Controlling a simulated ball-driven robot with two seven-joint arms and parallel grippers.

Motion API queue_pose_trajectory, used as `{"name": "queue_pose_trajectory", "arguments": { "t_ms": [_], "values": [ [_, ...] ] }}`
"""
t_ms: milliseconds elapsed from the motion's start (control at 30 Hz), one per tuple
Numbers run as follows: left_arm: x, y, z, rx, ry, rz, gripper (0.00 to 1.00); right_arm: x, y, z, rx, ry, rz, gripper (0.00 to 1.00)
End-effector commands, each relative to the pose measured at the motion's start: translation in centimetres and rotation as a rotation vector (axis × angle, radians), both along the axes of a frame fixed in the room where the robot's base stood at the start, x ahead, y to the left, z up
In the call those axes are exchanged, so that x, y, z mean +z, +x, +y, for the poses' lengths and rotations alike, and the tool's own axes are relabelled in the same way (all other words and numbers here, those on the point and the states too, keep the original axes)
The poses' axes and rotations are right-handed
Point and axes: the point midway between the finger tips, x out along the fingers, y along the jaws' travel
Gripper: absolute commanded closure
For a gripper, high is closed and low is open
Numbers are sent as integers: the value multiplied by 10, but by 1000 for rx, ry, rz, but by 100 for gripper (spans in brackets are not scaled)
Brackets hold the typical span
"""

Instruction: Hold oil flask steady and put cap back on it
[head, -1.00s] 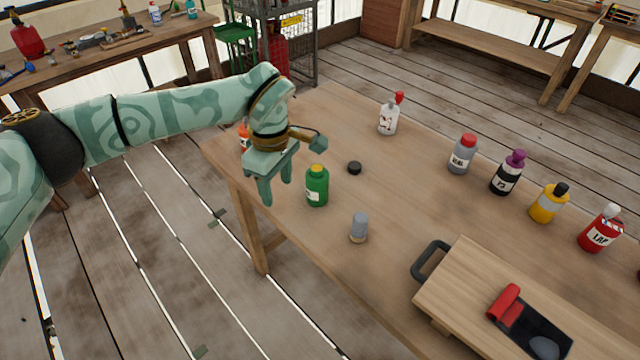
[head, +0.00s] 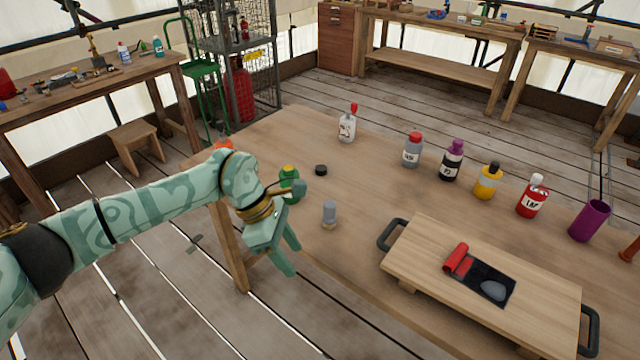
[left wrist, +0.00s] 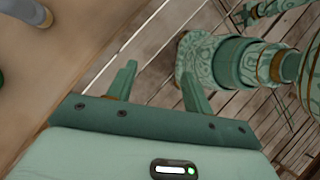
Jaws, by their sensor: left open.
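A green bottle (head: 290,190) with a yellow top, likely the oil flask, stands near the table's left edge, partly hidden behind my left wrist. A black cap (head: 321,170) lies flat on the table behind it to the right, apart from it. My left gripper (head: 270,260) is open and empty, nearer the camera than the bottle and beside the table's edge. In the left wrist view its spread fingers (left wrist: 158,72) have only floor between them. Only a sliver of green shows at that view's left edge. My right gripper is not in view.
A small grey cylinder (head: 330,213) stands right of the green bottle; it also shows in the left wrist view (left wrist: 25,10). A wooden tray (head: 540,290) with black handles sits at the front right. Several bottles, including a white one (head: 347,127), line the back.

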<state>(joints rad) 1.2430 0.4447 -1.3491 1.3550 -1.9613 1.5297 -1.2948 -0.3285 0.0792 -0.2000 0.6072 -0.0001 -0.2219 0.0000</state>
Motion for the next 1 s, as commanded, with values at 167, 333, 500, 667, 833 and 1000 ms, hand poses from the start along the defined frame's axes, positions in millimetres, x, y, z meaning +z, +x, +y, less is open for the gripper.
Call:
{"name": "queue_pose_trajectory", "arguments": {
  "t_ms": [167,333,500,667,833,1000],
  "values": [
    [-22,-9,-41,235,-256,194,49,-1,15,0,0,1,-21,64],
    [-42,-6,-67,546,-497,426,49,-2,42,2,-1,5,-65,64],
    [-85,6,-64,1011,-738,745,49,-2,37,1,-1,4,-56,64],
    [-200,-8,-1,1773,-932,1179,49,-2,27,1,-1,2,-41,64],
    [-349,-121,94,-2574,917,-1459,49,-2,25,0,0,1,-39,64],
    [-438,-289,156,-2189,513,-1008,49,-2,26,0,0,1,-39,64]
  ]
}}
